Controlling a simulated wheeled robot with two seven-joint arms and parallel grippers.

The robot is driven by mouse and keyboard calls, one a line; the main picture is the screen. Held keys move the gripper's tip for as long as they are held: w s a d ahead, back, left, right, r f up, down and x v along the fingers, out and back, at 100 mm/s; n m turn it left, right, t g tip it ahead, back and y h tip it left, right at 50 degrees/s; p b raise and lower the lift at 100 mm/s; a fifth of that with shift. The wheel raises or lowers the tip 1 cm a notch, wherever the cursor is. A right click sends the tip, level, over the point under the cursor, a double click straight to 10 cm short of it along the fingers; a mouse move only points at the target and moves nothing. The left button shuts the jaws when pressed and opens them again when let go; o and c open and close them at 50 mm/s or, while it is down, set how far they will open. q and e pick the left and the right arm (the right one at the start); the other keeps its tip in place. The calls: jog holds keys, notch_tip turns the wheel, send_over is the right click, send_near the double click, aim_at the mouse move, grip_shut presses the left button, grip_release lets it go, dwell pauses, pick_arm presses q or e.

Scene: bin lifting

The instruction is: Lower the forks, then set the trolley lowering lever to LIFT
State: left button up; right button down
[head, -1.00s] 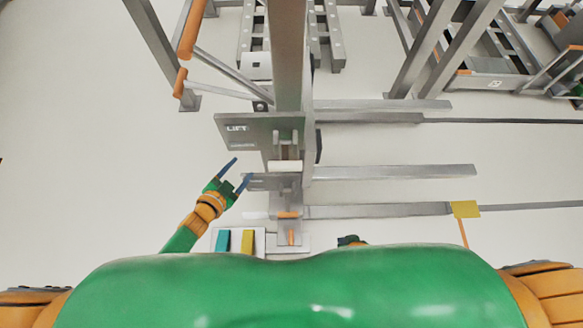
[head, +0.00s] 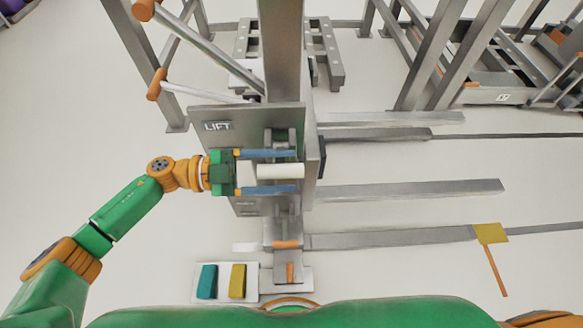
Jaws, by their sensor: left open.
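The trolley has a grey panel (head: 200,145) with a LIFT label (head: 217,126) at its upper left; a smaller label lower down is too small to read. A white cylindrical lever handle (head: 281,171) lies across the panel's front. My left gripper (head: 300,171) is open, with one blue finger above the handle in the picture and one below it; I cannot tell whether they touch it. Grey fork-like bars, one upper (head: 395,118) and one lower (head: 410,190), reach right from the trolley; their height is hard to judge. My right gripper is not in view.
A teal block (head: 207,281) and a yellow block (head: 237,280) sit on a white plate at the lower left. The trolley's handlebar (head: 180,30) with orange grips rises at upper left. A yellow marker (head: 490,233) is at right. Grey racks stand behind.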

pick_arm(q)
jog(key=shift+d, duration=1.1)
grip_shut()
dwell(0.5)
